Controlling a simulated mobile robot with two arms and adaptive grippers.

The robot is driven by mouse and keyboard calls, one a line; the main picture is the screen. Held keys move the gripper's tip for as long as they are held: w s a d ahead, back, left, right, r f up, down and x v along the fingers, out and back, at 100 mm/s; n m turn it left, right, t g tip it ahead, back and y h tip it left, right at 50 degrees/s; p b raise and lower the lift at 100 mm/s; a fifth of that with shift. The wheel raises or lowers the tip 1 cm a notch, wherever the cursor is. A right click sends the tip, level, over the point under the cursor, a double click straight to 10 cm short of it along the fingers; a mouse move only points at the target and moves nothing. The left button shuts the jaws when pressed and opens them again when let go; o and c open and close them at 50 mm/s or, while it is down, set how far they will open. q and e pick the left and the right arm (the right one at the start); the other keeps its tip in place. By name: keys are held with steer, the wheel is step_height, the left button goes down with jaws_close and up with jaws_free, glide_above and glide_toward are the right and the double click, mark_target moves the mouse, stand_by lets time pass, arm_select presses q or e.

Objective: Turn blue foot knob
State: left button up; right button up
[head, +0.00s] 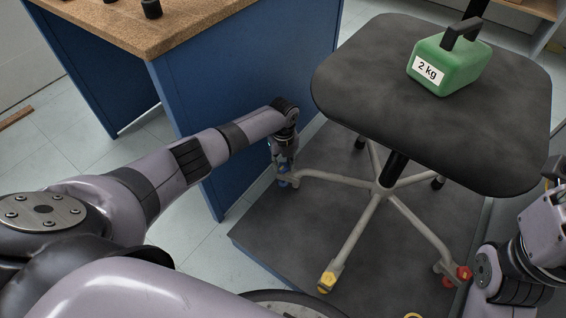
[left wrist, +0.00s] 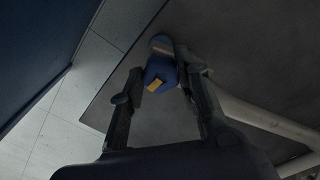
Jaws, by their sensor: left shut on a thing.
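The blue foot knob (left wrist: 160,70) sits at the end of a pale chair leg and carries a small yellow mark. In the head view the blue knob (head: 284,181) shows just under my left gripper (head: 284,163). In the left wrist view my left gripper (left wrist: 165,85) has its two fingers on either side of the knob, shut on it. The stripped chair has a dark seat (head: 350,85) and several pale legs (head: 355,230). My right arm shows at the right edge of the head view; its fingertips are not in view.
A green 2 kg weight (head: 445,65) rests on the seat. A yellow knob (head: 327,282) and a red knob (head: 463,273) are on other feet. A blue workbench (head: 235,90) stands close beside my left arm. The chair stands on a dark mat (head: 290,235).

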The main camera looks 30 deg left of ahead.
mark_target(283, 166)
arm_select(q)
steer(key=shift+d+m, duration=0.1)
steer(key=shift+m, duration=0.8)
steer(key=o, duration=1.2)
step_height(283, 166, up, 12)
